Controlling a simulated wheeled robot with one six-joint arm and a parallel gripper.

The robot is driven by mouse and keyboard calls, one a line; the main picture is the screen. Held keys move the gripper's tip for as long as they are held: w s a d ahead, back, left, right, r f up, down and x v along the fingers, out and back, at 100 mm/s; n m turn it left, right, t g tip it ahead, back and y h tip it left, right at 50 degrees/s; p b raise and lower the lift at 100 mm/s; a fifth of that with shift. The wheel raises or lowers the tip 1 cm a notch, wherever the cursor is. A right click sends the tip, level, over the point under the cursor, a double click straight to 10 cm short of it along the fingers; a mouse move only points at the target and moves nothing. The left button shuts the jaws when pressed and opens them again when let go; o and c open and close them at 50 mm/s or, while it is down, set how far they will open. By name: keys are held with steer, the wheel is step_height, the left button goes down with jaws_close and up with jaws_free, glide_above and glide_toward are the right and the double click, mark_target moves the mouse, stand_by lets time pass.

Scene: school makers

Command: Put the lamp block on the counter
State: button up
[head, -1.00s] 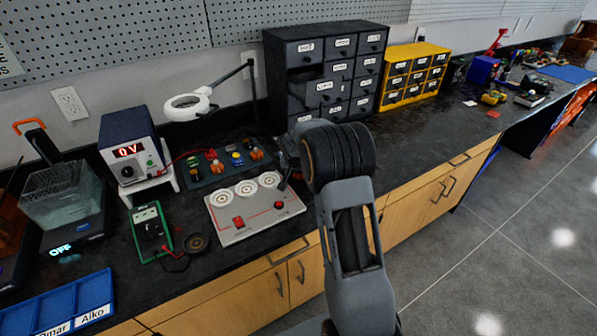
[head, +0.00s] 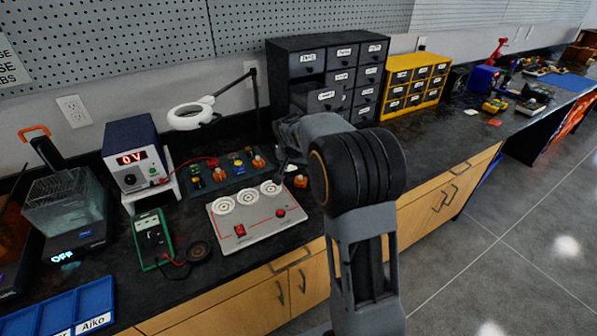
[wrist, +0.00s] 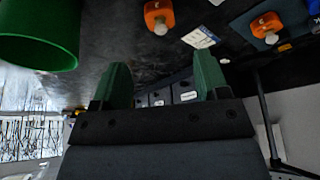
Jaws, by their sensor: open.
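An orange lamp block (head: 301,181) with a pale bulb rests on the dark counter (head: 330,215), just right of the white panel and off the blue mat. In the wrist view, an orange lamp block (wrist: 158,16) sits on bare counter beyond the fingertips. A second orange block with a bulb (wrist: 266,28) is on the mat there. My gripper (wrist: 162,65) is open, its two green fingers apart with nothing between them. In the head view my arm mostly hides the gripper, which is behind it near the mat.
A white panel (head: 253,217) with three round sockets and the blue mat (head: 225,178) with several blocks lie left. A dark drawer cabinet (head: 330,75) has a drawer pulled out. A magnifier lamp (head: 190,115) overhangs the mat. A green cylinder (wrist: 40,35) is close in the wrist view.

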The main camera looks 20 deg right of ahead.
steer(key=s+a+r+n+y, duration=0.1)
steer(key=s+a+n, duration=0.2)
steer(key=s, duration=1)
steer(key=s+a+r+n+y, duration=0.1)
steer(key=s+a+n, duration=0.3)
steer(key=s, duration=0.9)
steer(key=a+y, duration=0.1)
steer(key=a, duration=0.1)
steer(key=shift+s+a+r+n+g, duration=0.2)
steer(key=shift+s+a+n+g, duration=0.1)
steer(key=shift+a, duration=0.1)
steer(key=shift+w+r, duration=0.1)
step_height(320, 180, up, 8)
steer(key=p, duration=0.7)
steer(key=shift+r, duration=0.1)
